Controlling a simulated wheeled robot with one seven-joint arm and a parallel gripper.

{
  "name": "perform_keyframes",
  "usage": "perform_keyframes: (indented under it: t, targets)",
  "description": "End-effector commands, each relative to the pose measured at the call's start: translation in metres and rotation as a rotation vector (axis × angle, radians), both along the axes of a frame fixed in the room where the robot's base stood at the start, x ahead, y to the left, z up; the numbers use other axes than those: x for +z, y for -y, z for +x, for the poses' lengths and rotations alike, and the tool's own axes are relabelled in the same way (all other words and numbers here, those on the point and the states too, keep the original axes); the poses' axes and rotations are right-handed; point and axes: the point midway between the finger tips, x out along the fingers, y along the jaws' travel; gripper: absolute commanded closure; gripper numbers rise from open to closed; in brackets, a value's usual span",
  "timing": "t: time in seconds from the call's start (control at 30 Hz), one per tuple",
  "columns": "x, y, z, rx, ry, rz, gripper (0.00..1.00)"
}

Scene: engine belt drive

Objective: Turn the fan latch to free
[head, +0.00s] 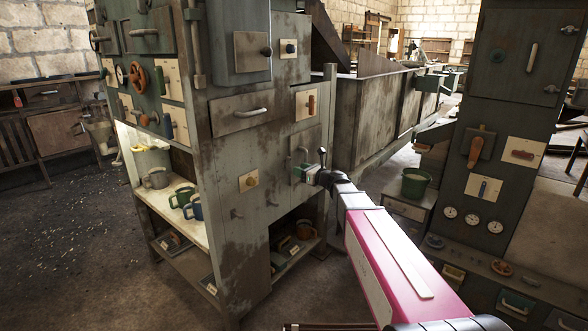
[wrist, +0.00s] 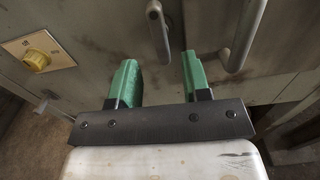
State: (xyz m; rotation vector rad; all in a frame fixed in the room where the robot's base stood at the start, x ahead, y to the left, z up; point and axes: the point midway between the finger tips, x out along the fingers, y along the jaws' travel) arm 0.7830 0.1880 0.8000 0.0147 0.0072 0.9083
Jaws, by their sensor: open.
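My gripper (wrist: 158,60) has two green fingers spread apart with nothing between them. In the head view my gripper (head: 304,172) is at the right part of the grey cabinet's front. A short grey lever (wrist: 157,28) hangs on the panel just beyond the gap between the fingers, apart from them. A longer grey bar handle (wrist: 242,38) is to the right of the right finger. No label shows which part is the fan latch; I cannot tell for sure that the short lever is it.
A yellow knob on a pale plate (wrist: 38,60) is left of my fingers and also shows in the head view (head: 250,181). An orange handle (head: 311,104) is above my gripper. Mugs (head: 183,197) stand on the cabinet's left shelf. A control column (head: 488,150) stands at the right.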

Motion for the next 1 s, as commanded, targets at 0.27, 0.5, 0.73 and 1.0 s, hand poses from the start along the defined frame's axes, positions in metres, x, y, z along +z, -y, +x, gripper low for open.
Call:
perform_keyframes:
  t: [0.27,0.5,0.73,1.0]
  targets:
    - [0.0,0.036,-0.029,-0.002,-0.001,-0.001,0.56]
    - [0.0,0.044,-0.035,0.0,-0.001,-0.001,0.56]
    - [0.0,0.044,-0.034,0.0,-0.001,-0.001,0.56]
    - [0.0,0.044,-0.034,0.0,-0.001,-0.001,0.56]
